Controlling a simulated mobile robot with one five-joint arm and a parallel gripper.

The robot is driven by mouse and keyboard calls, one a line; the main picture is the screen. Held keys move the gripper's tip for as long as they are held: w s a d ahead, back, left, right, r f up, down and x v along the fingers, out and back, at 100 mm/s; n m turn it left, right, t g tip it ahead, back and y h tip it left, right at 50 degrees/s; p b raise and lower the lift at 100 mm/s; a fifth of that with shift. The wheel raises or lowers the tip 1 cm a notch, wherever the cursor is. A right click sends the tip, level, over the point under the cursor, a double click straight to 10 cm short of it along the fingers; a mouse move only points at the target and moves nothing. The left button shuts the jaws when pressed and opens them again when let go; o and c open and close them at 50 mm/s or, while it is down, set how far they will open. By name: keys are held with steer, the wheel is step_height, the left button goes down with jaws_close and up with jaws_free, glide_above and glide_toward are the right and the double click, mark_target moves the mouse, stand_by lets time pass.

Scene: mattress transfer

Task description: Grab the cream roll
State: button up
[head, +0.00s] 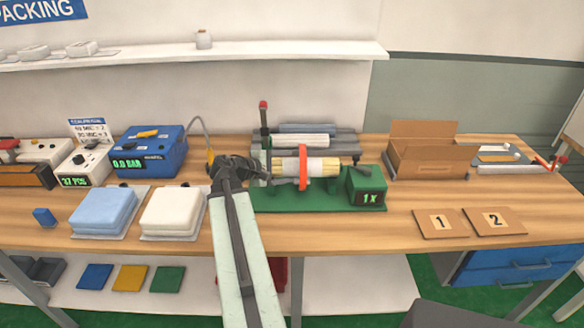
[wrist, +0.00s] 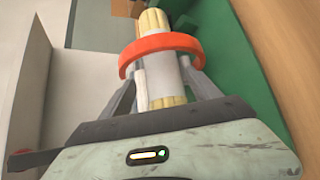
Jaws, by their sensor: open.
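The cream roll (head: 325,167) lies lengthwise on a green machine (head: 320,198), with a white section on its left part and an orange ring (head: 303,167) around it. In the wrist view the cream roll (wrist: 153,22) runs away from my gripper, and the orange ring (wrist: 162,45) circles it. My gripper (head: 270,174) is at the roll's left end. In the wrist view my gripper (wrist: 162,78) is open, with one finger on each side of the roll. I cannot tell whether the fingers touch the roll or the ring.
A grey rack with rolls (head: 300,141) stands behind the machine. Blue (head: 104,211) and white (head: 172,211) cushions and a blue pump (head: 150,155) are left.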

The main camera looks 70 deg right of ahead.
mark_target(298, 167)
steer(key=shift+b+x, duration=0.6)
steer(key=shift+x, duration=0.8)
steer(key=b+x, duration=0.1)
steer(key=x, duration=0.1)
steer(key=b+x, duration=0.1)
steer(key=x, duration=0.2)
steer(key=shift+s+a, duration=0.15)
steer(key=shift+s, duration=0.2)
steer(key=shift+r, duration=0.1)
steer(key=shift+c, duration=0.9)
steer(key=c, duration=1.3)
steer(key=shift+c, duration=0.2)
steer(key=shift+r, duration=0.15)
